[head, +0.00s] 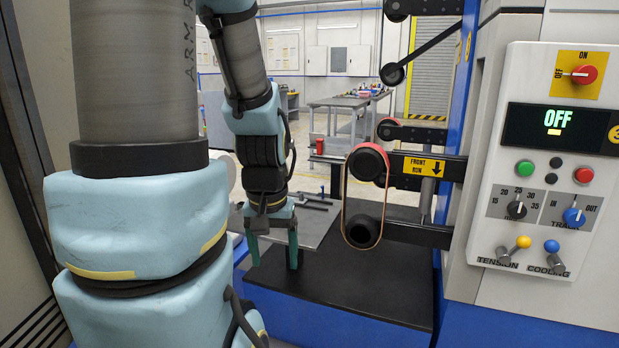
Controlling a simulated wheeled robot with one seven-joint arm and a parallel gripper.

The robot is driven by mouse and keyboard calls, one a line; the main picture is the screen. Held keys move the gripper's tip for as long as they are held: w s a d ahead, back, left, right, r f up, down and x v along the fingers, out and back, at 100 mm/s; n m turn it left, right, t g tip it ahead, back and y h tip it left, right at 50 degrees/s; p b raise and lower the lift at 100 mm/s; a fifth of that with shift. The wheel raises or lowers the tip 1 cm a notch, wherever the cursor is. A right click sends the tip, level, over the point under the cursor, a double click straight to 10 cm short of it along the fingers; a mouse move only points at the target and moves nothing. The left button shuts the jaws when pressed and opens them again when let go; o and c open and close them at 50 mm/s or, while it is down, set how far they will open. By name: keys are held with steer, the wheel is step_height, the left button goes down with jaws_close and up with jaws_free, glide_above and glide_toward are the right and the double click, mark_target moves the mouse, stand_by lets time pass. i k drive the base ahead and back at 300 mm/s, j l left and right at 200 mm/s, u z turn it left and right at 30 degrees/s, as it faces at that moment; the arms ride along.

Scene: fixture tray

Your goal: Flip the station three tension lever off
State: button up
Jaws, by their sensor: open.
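The tension lever (523,242) has a yellow knob and sits at the bottom of the white control panel (482,176) on the right, above the word TENSION. Its knob points up and to the right from its base. A yellow badge (615,133) with a partly cut-off 3 is at the panel's right edge. My gripper (274,264) is open and empty, with its teal fingers pointing down over the dark table, well left of the panel and apart from the lever.
Beside the tension lever is the blue-knobbed cooling lever (551,246). Above are two dials, buttons, a display (556,128) reading OFF and a red rotary switch (583,75). A belt (344,205) on black rollers stands between my gripper and the panel.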

mark_target(524, 242)
steer(key=i+z, duration=0.1)
steer(key=z, duration=0.85)
